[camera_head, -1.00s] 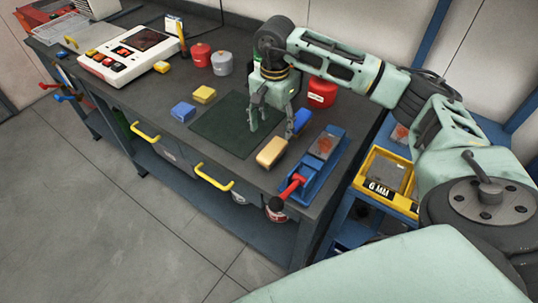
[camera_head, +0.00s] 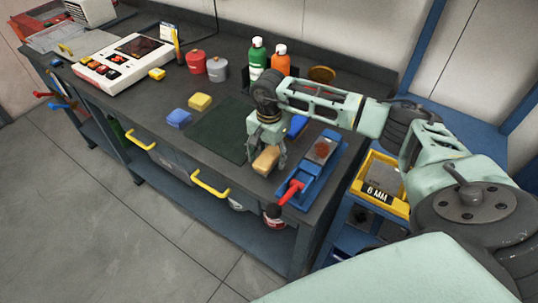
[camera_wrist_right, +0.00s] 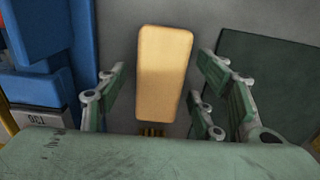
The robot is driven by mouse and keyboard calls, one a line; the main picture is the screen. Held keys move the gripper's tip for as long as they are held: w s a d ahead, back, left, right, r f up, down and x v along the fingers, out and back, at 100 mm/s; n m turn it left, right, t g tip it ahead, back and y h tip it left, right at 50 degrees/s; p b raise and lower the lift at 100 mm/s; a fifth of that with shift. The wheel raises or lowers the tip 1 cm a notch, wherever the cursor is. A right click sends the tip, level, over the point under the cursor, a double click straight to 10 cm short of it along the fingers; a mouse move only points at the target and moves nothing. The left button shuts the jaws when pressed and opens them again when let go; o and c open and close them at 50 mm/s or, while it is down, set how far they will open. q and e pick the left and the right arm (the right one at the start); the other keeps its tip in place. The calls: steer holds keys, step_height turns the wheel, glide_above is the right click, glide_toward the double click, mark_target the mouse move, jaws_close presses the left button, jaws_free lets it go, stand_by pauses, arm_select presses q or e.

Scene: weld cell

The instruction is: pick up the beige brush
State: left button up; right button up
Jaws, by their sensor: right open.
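The beige brush (camera_head: 266,159) lies near the front edge of the workbench, between the dark green mat and the blue tray. My right gripper (camera_head: 267,163) is over it, pointing down. In the right wrist view the brush (camera_wrist_right: 163,75) lies lengthwise between the open fingers of the right gripper (camera_wrist_right: 160,97), with a gap on each side. Its near end shows a bristle-like edge. The fingers do not appear to touch it. My left gripper is not in view.
A blue block (camera_head: 297,125) is behind the gripper. The dark green mat (camera_head: 215,130) is bare. Bottles stand at the back.

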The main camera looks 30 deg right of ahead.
mark_target(272, 155)
steer(key=shift+f, duration=0.2)
steer(key=c, duration=1.3)
steer(key=shift+r, duration=0.15)
steer(key=shift+r+b, duration=0.25)
steer(key=shift+b, duration=0.05)
steer(key=r, duration=0.1)
steer(key=r+b, duration=0.2)
steer(key=shift+s+d+r, duration=0.25)
steer(key=shift+d, duration=0.05)
steer(key=s+d+r+b, duration=0.1)
steer(key=s+r, duration=0.1)
steer(key=s+d+r+b, duration=0.1)
steer(key=s+d, duration=0.1)
steer(key=s, duration=0.1)
steer(key=s+d+r+b, duration=0.1)
steer(key=s+r, duration=0.1)
steer(key=s, duration=0.1)
steer(key=shift+s+d+r, duration=0.2)
steer(key=shift+r, duration=0.15)
steer(key=shift+s+d+r, duration=0.3)
steer(key=shift+s+r, duration=0.25)
steer(key=shift+s, duration=0.15)
